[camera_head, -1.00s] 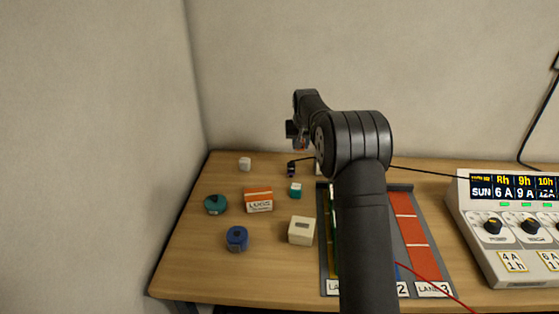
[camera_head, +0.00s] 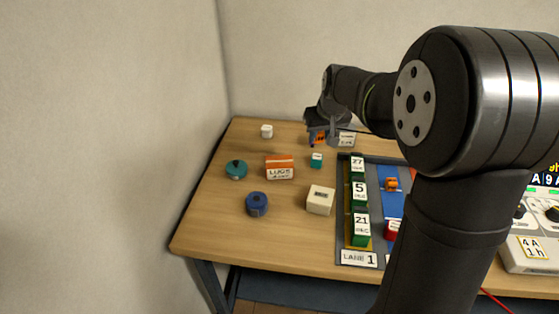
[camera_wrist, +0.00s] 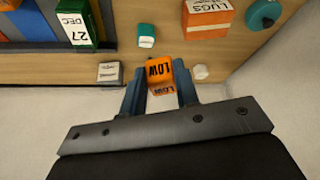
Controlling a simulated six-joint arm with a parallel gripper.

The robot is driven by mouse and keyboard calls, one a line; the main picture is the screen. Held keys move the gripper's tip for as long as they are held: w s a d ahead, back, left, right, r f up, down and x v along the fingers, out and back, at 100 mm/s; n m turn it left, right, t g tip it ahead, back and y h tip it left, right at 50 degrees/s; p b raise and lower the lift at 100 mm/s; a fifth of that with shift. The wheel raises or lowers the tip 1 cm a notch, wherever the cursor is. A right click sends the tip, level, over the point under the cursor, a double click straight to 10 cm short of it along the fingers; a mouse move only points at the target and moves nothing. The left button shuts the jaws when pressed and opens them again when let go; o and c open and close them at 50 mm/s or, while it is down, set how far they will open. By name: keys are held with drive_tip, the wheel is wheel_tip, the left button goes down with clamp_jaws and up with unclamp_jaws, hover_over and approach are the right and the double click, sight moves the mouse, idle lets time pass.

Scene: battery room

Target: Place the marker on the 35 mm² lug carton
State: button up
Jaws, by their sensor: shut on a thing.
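The orange marker reading LOW (camera_wrist: 159,70) is between the two fingers of my gripper (camera_wrist: 160,88) in the wrist view. My gripper is shut on it. In the head view my gripper (camera_head: 318,134) is at the back of the table, with the orange marker (camera_head: 320,139) showing small under it. The lug carton (camera_head: 280,174), orange on top with a white LUGS label, stands on the table left of and nearer than my gripper. Its smaller print is too blurred to read. It also shows in the wrist view (camera_wrist: 208,20), apart from the marker.
A teal block (camera_head: 316,160) stands between gripper and carton. A white cube (camera_head: 266,131), a teal round item (camera_head: 236,170), a blue roll (camera_head: 256,204) and a cream box (camera_head: 320,200) surround the carton. A labelled white block (camera_head: 347,139) and lane board (camera_head: 358,258) lie right.

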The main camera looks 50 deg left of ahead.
hover_over(279, 162)
drive_tip(key=d, duration=0.1)
drive_tip(key=f, duration=0.7)
drive_tip(key=shift+s+d, duration=0.15)
drive_tip(key=shift+d, duration=0.05)
drive_tip(key=shift+f, duration=2)
drive_tip(key=shift+f, duration=0.2)
drive_tip(key=o, duration=0.9)
drive_tip(key=shift+o, duration=0.2)
drive_tip(key=shift+r, duration=0.15)
drive_tip(key=shift+r, duration=0.25)
drive_tip(key=v, duration=1.1)
drive_tip(key=shift+r, duration=0.35)
drive_tip(key=shift+d+f, duration=0.1)
drive_tip(key=shift+d, duration=0.05)
